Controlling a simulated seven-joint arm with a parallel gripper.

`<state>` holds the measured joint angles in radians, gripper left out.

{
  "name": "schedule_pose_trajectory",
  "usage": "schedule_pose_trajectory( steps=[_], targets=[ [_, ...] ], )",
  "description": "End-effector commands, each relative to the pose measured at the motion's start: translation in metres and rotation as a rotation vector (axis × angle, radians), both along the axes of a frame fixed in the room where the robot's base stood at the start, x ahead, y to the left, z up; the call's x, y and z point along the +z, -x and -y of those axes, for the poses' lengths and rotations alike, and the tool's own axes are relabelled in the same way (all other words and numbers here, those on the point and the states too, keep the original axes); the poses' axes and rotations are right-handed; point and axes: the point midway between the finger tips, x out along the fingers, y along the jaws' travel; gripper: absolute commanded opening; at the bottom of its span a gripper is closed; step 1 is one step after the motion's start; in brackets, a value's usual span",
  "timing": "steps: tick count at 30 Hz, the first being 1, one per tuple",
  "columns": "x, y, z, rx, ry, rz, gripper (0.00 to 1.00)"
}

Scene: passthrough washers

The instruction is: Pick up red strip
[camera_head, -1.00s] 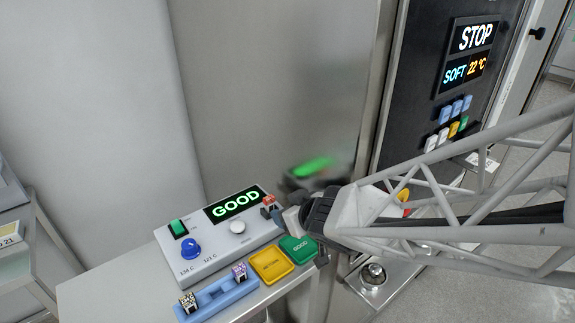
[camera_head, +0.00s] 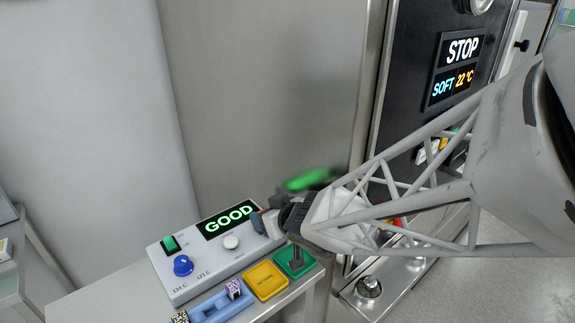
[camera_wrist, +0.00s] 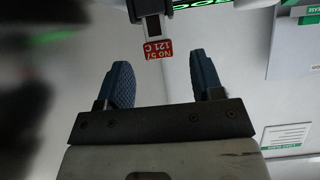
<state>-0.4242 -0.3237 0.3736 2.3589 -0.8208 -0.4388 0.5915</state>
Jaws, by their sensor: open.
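The red strip (camera_wrist: 158,50) shows in the wrist view, with white print reading "121 C". It stands at the end of a dark holder with a pale middle, at the edge of the grey device (camera_head: 185,268). My gripper (camera_wrist: 160,70) is open, with one blue finger on each side and the strip ahead, roughly centred between the fingertips. I see no contact. In the head view my gripper (camera_head: 268,222) is at the device's right end and hides the strip.
The device has a lit GOOD display (camera_head: 230,218), a blue knob (camera_head: 183,266) and a white button (camera_head: 231,242). In front are a blue rack (camera_head: 208,309) with patterned pieces, a yellow tray (camera_head: 267,281) and a green tray (camera_head: 304,265). A steel wall stands behind.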

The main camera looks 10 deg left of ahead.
Motion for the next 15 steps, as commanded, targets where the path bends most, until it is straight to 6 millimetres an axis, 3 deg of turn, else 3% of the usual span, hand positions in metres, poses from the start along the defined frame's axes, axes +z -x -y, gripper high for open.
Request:
schedule_pose_trajectory(
  steps=[15],
  targets=[
    [-0.0060,-0.0072,-0.0070,-0.001,-0.001,-0.002,0.61]
  ],
)
